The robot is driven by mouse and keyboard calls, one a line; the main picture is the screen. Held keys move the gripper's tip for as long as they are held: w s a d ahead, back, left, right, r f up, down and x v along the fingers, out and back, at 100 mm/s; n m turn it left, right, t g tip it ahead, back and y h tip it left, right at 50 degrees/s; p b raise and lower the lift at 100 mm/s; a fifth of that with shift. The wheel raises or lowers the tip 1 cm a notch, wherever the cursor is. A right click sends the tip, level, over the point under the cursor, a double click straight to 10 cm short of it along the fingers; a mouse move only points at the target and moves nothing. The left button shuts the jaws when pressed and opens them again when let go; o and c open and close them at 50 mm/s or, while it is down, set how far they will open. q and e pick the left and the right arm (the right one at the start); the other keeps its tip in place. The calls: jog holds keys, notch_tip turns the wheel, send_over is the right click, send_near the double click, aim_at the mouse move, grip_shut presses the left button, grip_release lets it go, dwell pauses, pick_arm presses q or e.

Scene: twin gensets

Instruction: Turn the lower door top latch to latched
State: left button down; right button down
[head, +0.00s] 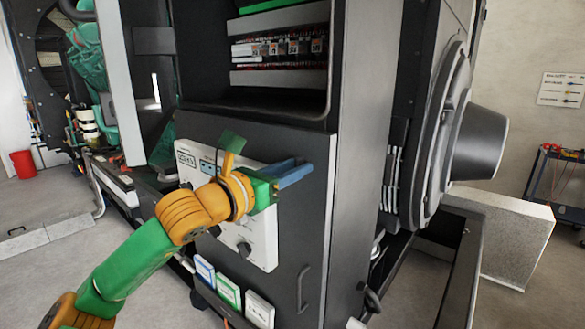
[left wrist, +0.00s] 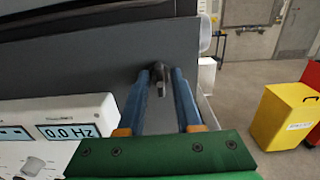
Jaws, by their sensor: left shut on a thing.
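The lower door (head: 299,232) is a dark grey panel on the front of the cabinet, and it looks closed. Its top latch (left wrist: 160,76) is a small dark metal handle between my left fingertips in the left wrist view, with its short lever pointing roughly down. My left gripper (head: 298,174) has blue fingers and reaches the top right of the door in the head view. It also shows in the left wrist view (left wrist: 161,92), shut on the latch. The fingers hide the latch in the head view. My right gripper is not in view.
A white control panel (head: 262,243) sticks out from the door beside my left wrist, and its display shows in the left wrist view. A vertical door handle (head: 303,289) is below right. A yellow bin (left wrist: 288,118) stands on open floor.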

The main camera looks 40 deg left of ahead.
pick_arm(q)
jog(key=shift+m, duration=0.3)
jog(key=shift+d+f+m+b, duration=0.1)
jog(key=shift+m+b, duration=0.65)
jog(key=shift+m, duration=3.55)
jog(key=shift+d+m+b, duration=0.1)
jog(key=shift+m+b, duration=0.6)
jog(key=shift+m, duration=3.6)
jog(key=c, duration=0.9)
grip_release()
jog(key=o, duration=0.3)
jog(key=shift+w+f, duration=0.1)
